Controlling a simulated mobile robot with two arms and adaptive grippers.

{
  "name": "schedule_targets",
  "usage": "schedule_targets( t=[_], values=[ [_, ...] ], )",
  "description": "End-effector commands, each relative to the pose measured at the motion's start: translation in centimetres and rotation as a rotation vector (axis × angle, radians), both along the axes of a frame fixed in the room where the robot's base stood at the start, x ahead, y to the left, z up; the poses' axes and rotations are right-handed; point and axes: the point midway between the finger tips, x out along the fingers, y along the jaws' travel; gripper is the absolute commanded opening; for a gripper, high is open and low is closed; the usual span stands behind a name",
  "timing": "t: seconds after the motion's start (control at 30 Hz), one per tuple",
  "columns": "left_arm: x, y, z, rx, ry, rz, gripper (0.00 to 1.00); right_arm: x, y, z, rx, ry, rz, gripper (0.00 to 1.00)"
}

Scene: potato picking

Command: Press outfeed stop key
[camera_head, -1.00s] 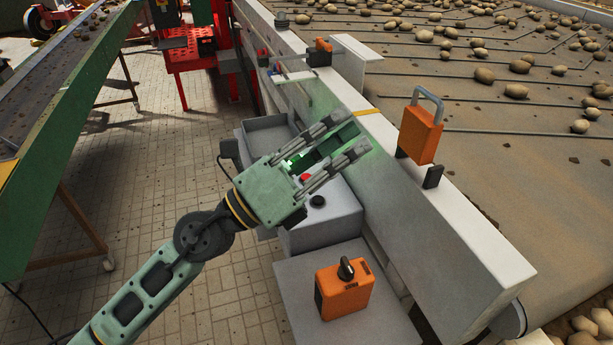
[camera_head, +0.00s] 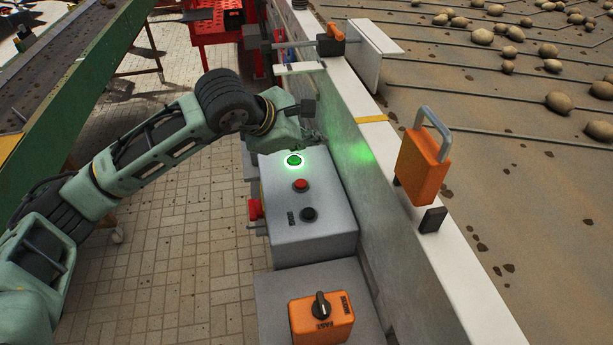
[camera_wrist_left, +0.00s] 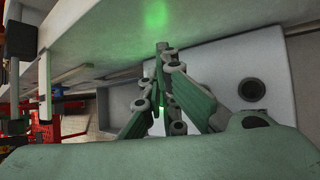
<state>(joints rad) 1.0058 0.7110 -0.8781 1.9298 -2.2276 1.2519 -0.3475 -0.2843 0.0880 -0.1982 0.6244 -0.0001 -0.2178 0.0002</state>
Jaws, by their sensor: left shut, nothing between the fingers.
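A grey control box (camera_head: 310,235) stands beside the conveyor's side wall. On its top, in a row, are a glowing green button (camera_head: 293,160), a red button (camera_head: 301,185) and a black button (camera_head: 308,214). My left gripper (camera_head: 314,137) is just beyond the green button, its fingers shut and empty, partly hidden by my wrist in the head view. In the left wrist view the closed fingertips (camera_wrist_left: 164,48) point toward the wall, and the black button (camera_wrist_left: 251,90) shows to their right. The red button is hidden there. My right gripper is not in view.
An orange box with a black knob (camera_head: 321,306) stands nearer on a grey ledge. An orange block with a grey handle (camera_head: 422,165) sits on the conveyor's white rail (camera_head: 455,265). Potatoes lie on the belt at right. A green conveyor (camera_head: 75,85) stands at left over tiled floor.

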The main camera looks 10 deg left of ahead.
Motion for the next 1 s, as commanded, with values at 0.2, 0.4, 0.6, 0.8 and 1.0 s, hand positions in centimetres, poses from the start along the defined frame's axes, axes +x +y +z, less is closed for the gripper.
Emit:
schedule_targets(
  t=[0.2, 0.4, 0.6, 0.8, 1.0],
  values=[
    [-0.1, -0.1, -0.1, -0.003, 0.001, -0.002, 0.0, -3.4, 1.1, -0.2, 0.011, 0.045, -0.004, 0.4],
    [-0.1, -0.1, -1.3, -0.003, 0.004, -0.002, 0.0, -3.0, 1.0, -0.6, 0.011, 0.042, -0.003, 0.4],
    [-0.1, -0.1, -3.8, -0.002, 0.005, -0.002, 0.0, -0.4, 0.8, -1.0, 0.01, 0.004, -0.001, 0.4],
    [-0.1, -0.1, -6.8, -0.004, 0.003, -0.002, 0.0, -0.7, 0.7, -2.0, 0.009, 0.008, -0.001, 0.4],
    [0.0, -0.2, -8.7, -0.005, 0.0, -0.003, 0.0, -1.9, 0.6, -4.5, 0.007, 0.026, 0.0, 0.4]
  ],
)
